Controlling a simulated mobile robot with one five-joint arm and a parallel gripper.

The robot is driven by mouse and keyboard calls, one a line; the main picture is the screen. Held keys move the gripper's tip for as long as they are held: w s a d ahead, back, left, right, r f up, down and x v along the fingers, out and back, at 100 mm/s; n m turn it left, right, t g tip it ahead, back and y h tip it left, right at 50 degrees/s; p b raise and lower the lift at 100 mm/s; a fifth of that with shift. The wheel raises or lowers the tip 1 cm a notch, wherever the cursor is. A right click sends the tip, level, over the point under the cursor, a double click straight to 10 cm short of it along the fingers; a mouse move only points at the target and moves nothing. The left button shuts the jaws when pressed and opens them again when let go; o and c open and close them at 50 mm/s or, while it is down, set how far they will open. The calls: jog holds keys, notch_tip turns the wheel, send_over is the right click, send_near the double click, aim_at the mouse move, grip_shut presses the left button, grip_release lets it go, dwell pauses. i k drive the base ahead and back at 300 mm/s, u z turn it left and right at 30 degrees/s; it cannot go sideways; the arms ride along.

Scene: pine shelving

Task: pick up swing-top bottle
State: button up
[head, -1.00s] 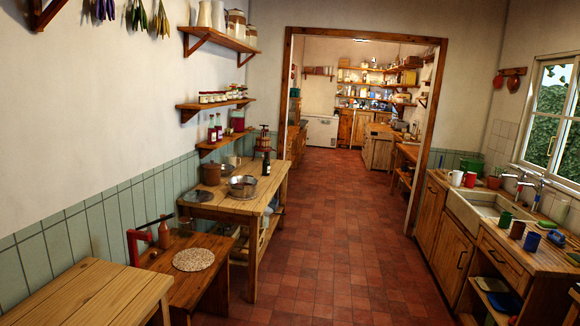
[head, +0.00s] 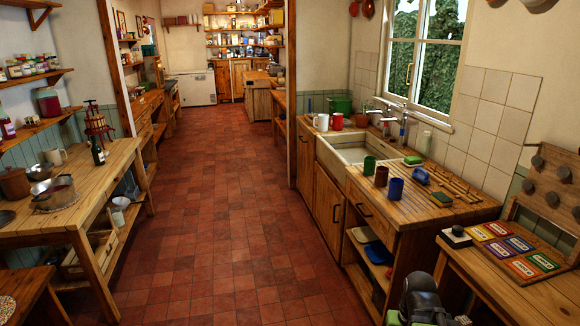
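I cannot make out a swing-top closure on any bottle here. A dark bottle (head: 97,152) with a pale label stands upright on the wooden worktable at the left, beside a small wooden press. A bottle with dark red contents (head: 6,127) stands on the low wall shelf at the left edge, partly cut off by the frame. Both are far from me. My gripper is not clearly in view.
The left worktable (head: 108,178) also holds pots and a mug. A sink counter (head: 450,210) with cups and a side table with seed packets (head: 524,267) line the right. The red tiled floor (head: 220,230) between is clear.

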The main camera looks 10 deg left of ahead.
aim_at(97, 151)
jog(key=u, duration=0.25)
jog(key=i, duration=2.15)
jog(key=u, duration=0.55)
jog(key=i, duration=2.1)
jog(key=u, duration=0.9)
jog(key=i, duration=1.85)
jog(key=u, duration=1.6)
jog(key=i, duration=1.25)
jog(key=u, duration=0.75)
